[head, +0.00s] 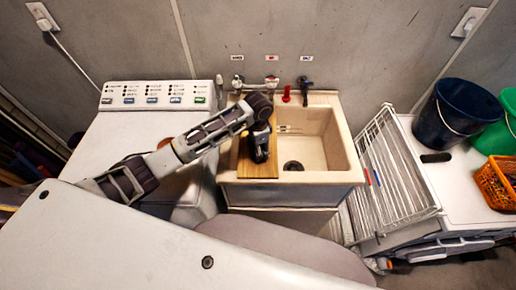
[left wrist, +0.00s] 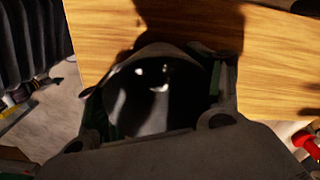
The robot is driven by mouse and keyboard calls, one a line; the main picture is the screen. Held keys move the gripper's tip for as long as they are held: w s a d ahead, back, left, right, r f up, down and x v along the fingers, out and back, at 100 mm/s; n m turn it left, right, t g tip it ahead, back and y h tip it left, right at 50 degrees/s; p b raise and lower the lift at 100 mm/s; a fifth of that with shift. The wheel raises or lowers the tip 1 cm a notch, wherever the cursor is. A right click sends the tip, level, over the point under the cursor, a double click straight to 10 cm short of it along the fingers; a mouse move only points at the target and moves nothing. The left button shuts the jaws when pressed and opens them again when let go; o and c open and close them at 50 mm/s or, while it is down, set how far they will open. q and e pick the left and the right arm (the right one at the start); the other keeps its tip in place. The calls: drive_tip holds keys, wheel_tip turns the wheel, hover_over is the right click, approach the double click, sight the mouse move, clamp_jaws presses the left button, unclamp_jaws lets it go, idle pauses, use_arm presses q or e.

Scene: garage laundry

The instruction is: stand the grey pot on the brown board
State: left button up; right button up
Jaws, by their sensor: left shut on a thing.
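The brown board (head: 258,171) lies across the left part of the sink. It also fills the upper part of the left wrist view (left wrist: 275,62). My left gripper (head: 260,148) is over the board, pointing down. In the left wrist view, my left gripper (left wrist: 158,100) is shut on the grey pot (left wrist: 150,92), a dark, glossy rounded shape between the fingers. In the head view the gripper hides most or all of the pot. I cannot tell whether the pot touches the board. My right gripper is not in view.
The sink basin (head: 313,150) is open to the right of the board. Taps (head: 271,83) and a red object (head: 286,94) are behind it. A washing machine (head: 125,130) stands left. A white rack (head: 392,170), dark blue bucket (head: 455,112) and orange basket (head: 497,183) are right.

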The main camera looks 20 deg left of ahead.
use_arm(q)
drive_tip(key=shift+f, duration=0.1)
drive_tip(key=o, duration=1)
wheel_tip(320, 180, up, 12)
drive_tip(key=b, duration=0.2)
drive_tip(key=shift+r, duration=0.2)
idle(0.3)
